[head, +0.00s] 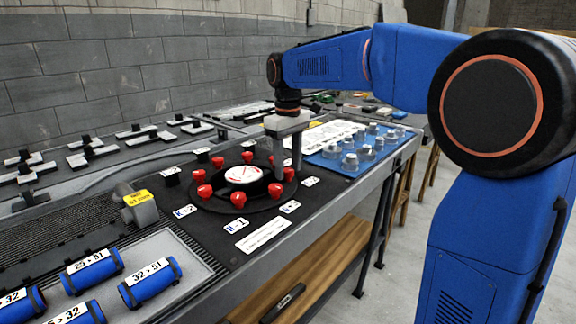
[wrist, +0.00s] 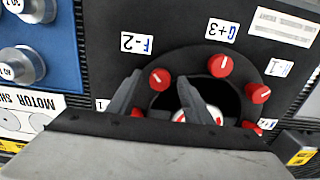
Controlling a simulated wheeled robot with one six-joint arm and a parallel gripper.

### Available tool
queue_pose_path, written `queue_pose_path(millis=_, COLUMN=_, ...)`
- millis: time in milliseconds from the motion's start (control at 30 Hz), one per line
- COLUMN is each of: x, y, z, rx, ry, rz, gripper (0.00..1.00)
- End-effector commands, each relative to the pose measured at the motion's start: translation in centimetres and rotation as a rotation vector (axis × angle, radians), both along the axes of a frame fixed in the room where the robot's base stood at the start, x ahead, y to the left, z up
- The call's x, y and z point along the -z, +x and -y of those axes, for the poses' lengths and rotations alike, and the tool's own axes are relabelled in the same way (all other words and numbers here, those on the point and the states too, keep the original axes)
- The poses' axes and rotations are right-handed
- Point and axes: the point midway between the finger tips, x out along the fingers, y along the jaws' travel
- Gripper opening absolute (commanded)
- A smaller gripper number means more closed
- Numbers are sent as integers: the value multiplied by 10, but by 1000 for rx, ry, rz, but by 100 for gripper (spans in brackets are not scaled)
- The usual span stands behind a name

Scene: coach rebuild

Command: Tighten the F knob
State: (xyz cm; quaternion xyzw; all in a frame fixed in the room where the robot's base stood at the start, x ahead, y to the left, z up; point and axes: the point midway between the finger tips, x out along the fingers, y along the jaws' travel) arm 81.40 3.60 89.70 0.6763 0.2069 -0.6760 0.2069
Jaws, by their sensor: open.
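The F knob (wrist: 160,78) is red with a white line on top, beside a white label reading F-2 (wrist: 136,42) in the wrist view. My gripper (wrist: 160,78) is open, with one fingertip on either side of this knob in that picture. I cannot tell whether the fingers touch it or hover above. In the head view my gripper (head: 288,162) points down over the far right side of the knob ring, by a red knob (head: 289,174). The label next to it is too small to read there.
Several other red knobs, such as the one by G+3 (wrist: 220,65), ring a white gauge (head: 244,174) on a black panel. A blue tray (head: 325,155) with several silver knobs lies right of it.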

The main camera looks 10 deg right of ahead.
Motion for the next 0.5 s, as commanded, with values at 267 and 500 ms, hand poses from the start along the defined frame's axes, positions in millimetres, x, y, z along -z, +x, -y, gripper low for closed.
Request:
queue_pose_path(millis=267, x=1, y=0, z=0, rx=0, ry=0, rz=0, gripper=39)
queue_pose_path(millis=500, x=0, y=0, z=0, rx=0, ry=0, rz=0, gripper=4)
